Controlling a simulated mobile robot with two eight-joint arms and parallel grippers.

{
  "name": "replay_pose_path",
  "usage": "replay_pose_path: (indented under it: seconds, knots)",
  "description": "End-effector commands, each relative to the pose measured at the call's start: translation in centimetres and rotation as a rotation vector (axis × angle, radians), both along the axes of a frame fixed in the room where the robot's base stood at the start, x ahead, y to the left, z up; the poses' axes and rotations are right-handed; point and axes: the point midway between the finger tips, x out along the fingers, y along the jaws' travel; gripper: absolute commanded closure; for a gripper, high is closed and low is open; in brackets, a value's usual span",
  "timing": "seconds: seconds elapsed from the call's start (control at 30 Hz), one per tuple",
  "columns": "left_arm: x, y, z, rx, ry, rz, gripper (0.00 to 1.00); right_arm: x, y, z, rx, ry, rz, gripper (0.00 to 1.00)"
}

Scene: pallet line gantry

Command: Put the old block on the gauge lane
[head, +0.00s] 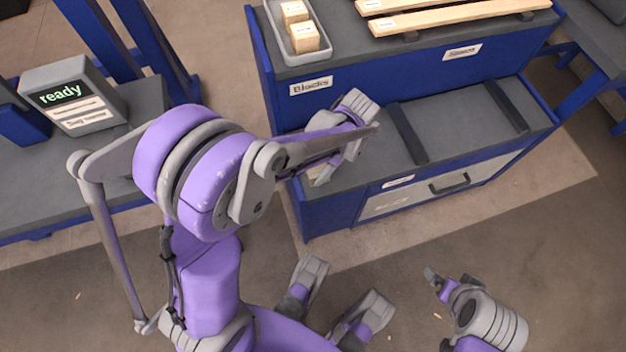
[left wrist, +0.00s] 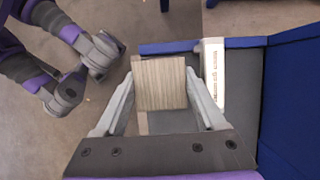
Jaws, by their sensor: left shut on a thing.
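The old block (left wrist: 160,83) is a squarish piece of grey-brown weathered wood, held between the two fingers of my left gripper (left wrist: 160,100) in the left wrist view. In the head view my left gripper (head: 343,138) is over the left end of the lower grey bench top (head: 375,165), and my arm mostly hides the block. Two dark bars (head: 407,134) cross that top to the right. I cannot read a gauge lane label. My right arm shows at the lower right; its gripper (head: 434,280) is small there and its jaws are unclear.
A grey tray (head: 283,40) with pale blocks stands on the upper shelf above a "Blocks" label (head: 311,86). Long planks (head: 455,16) lie to its right. A display reading "ready" (head: 62,95) stands on the left bench.

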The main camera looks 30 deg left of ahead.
Motion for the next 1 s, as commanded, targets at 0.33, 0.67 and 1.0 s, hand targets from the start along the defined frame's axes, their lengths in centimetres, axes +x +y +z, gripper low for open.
replay_pose_path:
  seconds: [0.33, 0.67, 1.0]
  knots:
    - [0.0, 0.0, -3.9, 0.0, 0.0, 0.001, 0.85, 0.1, 0.0, -1.4, 0.0, 0.005, 0.0, 0.0]
    - [0.0, 0.0, -6.3, 0.0, 0.0, 0.001, 0.85, 0.2, 0.0, -2.2, 0.0, 0.008, 0.0, 0.0]
    - [0.0, 0.0, -6.7, 0.0, 0.0, 0.001, 0.1, 0.3, 0.0, -2.5, 0.0, 0.009, 0.0, 0.0]
